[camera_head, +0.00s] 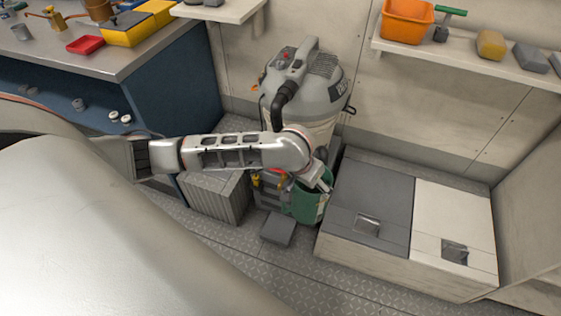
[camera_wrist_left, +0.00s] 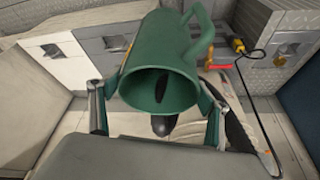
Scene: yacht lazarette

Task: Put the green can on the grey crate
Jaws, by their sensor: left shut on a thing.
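The green can (camera_head: 310,206) is in my left gripper (camera_head: 320,184), in front of the vacuum and beside the low lockers, off the crate. In the left wrist view the green can (camera_wrist_left: 160,55) has its round mouth towards the camera and a loop handle at its upper right. The fingers of my left gripper (camera_wrist_left: 152,100) are on either side of it. The grey crate (camera_head: 212,198), ribbed, stands on the floor left of the vacuum, partly under my left arm. My right gripper is not in view.
A grey canister vacuum (camera_head: 303,90) stands behind my left arm. Low lockers (camera_head: 368,205) with grey and white lids are on the right. A small grey block (camera_head: 279,228) lies on the floor. A blue workbench (camera_head: 180,90) is at the left; a shelf (camera_head: 470,60) is above right.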

